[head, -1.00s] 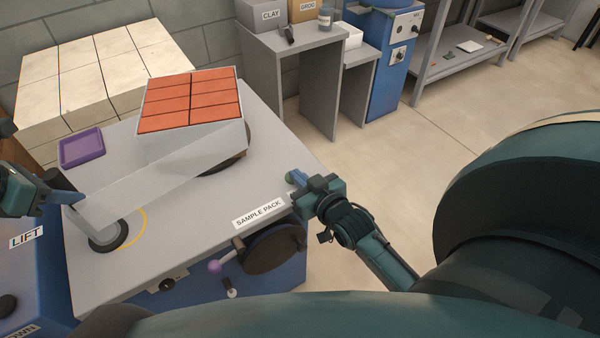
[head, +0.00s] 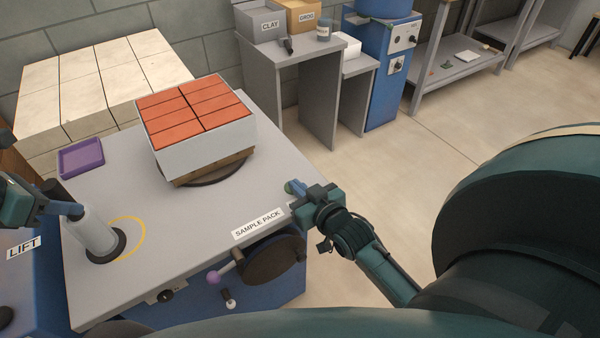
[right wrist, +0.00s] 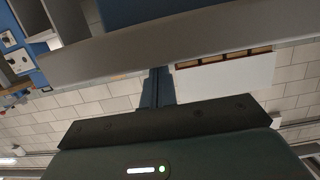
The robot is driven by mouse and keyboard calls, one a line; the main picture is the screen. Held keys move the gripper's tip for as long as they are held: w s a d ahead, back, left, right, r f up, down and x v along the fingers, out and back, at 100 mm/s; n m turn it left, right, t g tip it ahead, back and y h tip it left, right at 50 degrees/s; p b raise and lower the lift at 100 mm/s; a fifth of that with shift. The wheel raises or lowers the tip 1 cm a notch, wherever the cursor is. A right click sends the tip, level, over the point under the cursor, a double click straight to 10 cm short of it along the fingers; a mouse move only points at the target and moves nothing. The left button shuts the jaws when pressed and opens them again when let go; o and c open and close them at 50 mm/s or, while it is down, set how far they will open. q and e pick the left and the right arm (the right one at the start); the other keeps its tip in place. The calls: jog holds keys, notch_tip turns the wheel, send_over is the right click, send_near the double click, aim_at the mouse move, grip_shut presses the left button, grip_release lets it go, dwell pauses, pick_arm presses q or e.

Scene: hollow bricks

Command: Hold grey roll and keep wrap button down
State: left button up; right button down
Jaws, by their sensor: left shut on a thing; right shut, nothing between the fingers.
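The grey roll (head: 90,230) stands on a dark round base at the left of the grey table, leaning slightly in the head view. My left gripper (head: 68,207) is shut on it near its top end. The brick pack (head: 203,140), red on top with whitish sides, sits on a dark turntable (head: 222,174). My right gripper (head: 296,188) is shut and empty by the table's right edge; its fingers also show in the right wrist view (right wrist: 157,88). A black knob or button (head: 166,295) is on the table's front; I cannot read whether it is the wrap button.
A purple tray (head: 81,157) lies at the table's back left. A lever with a purple knob (head: 214,277) and a dark disc (head: 272,259) are at the front. Pale blocks (head: 100,80) are stacked behind. The floor (head: 400,170) to the right is clear.

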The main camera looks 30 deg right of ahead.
pick_arm(q)
jog(key=shift+f, duration=0.1)
pick_arm(e)
jog(key=r, duration=0.3)
jog(key=shift+s+r, duration=0.35)
jog(key=shift+r, duration=0.05)
jog(key=v, duration=0.9)
jog(key=shift+r, duration=0.25)
pick_arm(q)
jog(key=shift+f, duration=0.1)
pick_arm(e)
jog(key=shift+s, duration=0.1)
pick_arm(q)
jog(key=o, duration=1)
jog(key=shift+c, duration=0.2)
jog(key=shift+r, duration=0.2)
jog(key=v, duration=1.1)
jog(key=shift+s+a+r, duration=0.15)
jog(key=shift+a+r, duration=0.05)
jog(key=shift+r, duration=0.15)
